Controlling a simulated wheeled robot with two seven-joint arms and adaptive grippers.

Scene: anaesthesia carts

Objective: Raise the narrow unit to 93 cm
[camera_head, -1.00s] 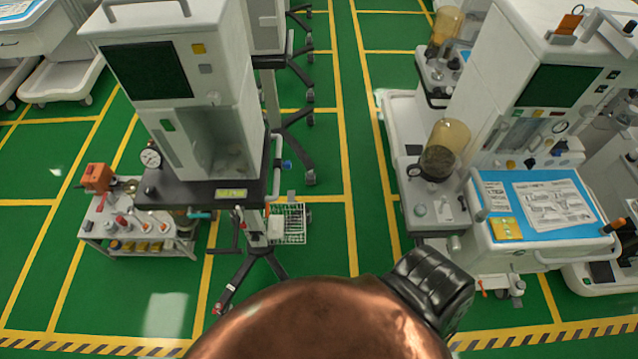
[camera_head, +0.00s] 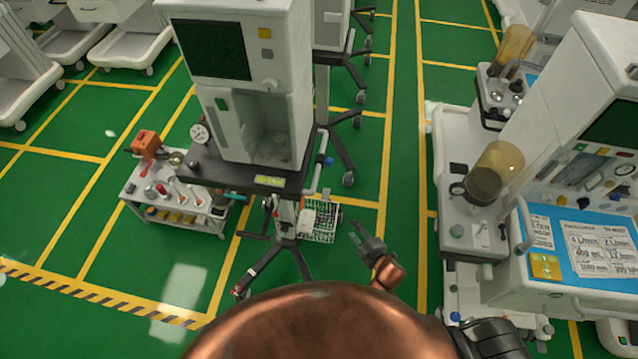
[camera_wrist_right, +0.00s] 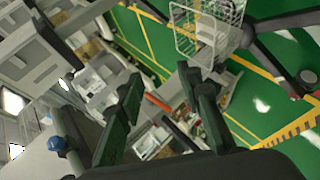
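The narrow unit (camera_head: 255,85) is a tall white machine with a dark screen, standing on a black shelf (camera_head: 225,172) on a column with a black legged base (camera_head: 290,257). A small lit yellow-green display (camera_head: 270,181) is on the shelf's front edge; I cannot read its figures. A black lever (camera_head: 252,237) and red parts show low on the column. My right gripper (camera_head: 366,238) is right of the column, apart from the unit. In the wrist view its two fingers (camera_wrist_right: 160,88) are spread with nothing held between them. My left gripper is not in view.
A wire basket (camera_head: 320,222) hangs beside the column and also shows in the wrist view (camera_wrist_right: 208,32). A low trolley (camera_head: 172,205) with tools stands to the left. A wider white cart with a blue top (camera_head: 585,245) stands at right. Green floor (camera_head: 370,200) lies between.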

